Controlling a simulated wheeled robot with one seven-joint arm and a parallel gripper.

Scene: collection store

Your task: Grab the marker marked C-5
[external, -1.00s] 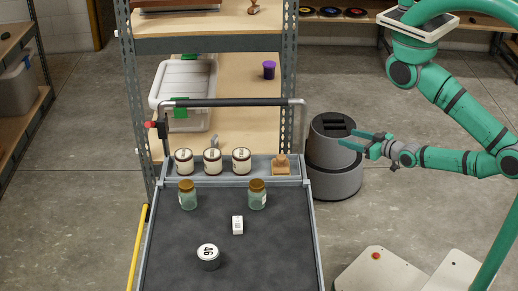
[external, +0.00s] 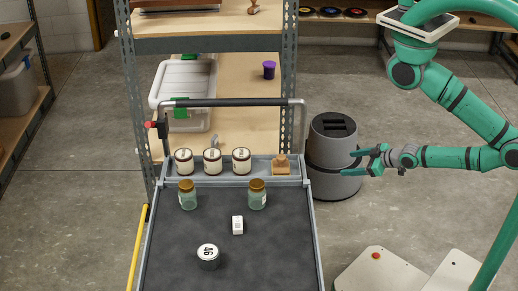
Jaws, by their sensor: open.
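I cannot read C-5 on anything in view, so I cannot tell which thing is the marker. A small white block (external: 237,225) stands on the dark cart top (external: 275,255); its marking is too small to read. A round tin (external: 208,257) with a white lid bearing large dark characters sits nearer the front. My gripper (external: 348,163) is open and empty, right of the cart in front of the dark grey bin, its fingers pointing left.
Two green jars with brown lids (external: 187,194) (external: 257,194) stand on the cart top. Its back tray holds several labelled jars (external: 212,161) and a tan wooden object (external: 281,166). A dark grey bin (external: 333,135) stands right of the cart. A shelf with a purple cup (external: 269,70) is behind.

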